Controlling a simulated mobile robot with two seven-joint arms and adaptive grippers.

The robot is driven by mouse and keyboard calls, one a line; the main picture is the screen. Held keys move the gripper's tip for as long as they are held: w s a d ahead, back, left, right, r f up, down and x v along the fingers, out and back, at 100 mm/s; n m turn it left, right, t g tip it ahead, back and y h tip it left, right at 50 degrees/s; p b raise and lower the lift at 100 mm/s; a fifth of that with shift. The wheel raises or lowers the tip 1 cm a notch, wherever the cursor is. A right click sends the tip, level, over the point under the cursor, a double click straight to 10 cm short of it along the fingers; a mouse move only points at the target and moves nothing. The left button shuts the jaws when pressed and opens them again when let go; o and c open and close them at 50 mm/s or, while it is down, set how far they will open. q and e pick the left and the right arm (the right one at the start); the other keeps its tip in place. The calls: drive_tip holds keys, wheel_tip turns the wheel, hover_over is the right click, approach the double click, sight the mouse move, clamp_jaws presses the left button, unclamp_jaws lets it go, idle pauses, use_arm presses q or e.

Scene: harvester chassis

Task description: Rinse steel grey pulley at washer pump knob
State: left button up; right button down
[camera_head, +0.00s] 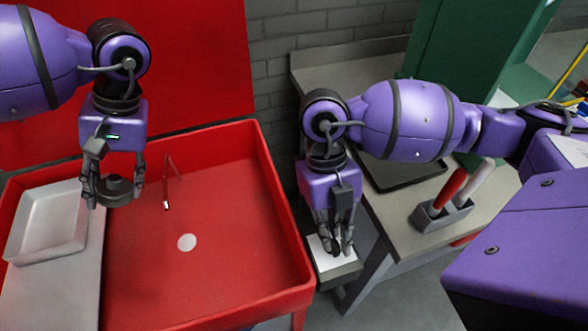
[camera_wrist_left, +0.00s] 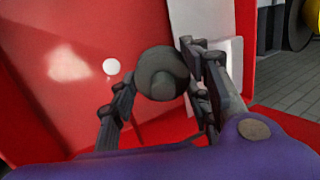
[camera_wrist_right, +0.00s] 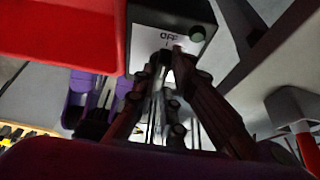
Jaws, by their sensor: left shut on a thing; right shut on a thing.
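The steel grey pulley (camera_head: 118,190) is a dark grey round part. My left gripper (camera_head: 114,196) is shut on it and holds it above the red washer basin (camera_head: 225,270), left of the thin red spout (camera_head: 166,188). In the left wrist view the pulley (camera_wrist_left: 160,74) sits between the two fingers. My right gripper (camera_head: 343,248) is at the pump control box (camera_head: 338,276), right of the basin, with its fingers close together. In the right wrist view the box face (camera_wrist_right: 150,38) reads OFF. The fingers close around the knob (camera_wrist_right: 163,57), which they mostly hide.
A white tray (camera_head: 48,225) lies on the grey shelf (camera_head: 60,300) at the basin's left. A pale round drain (camera_head: 187,242) shows in the basin floor. Right of the box, a bench holds a dark tray (camera_head: 405,178) and a grey holder (camera_head: 443,216) with red and white handles.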

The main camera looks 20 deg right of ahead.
drive_tip(key=c, duration=1.8)
unclamp_jaws()
drive_tip(key=v, duration=1.2)
drive_tip(key=shift+r, duration=0.25)
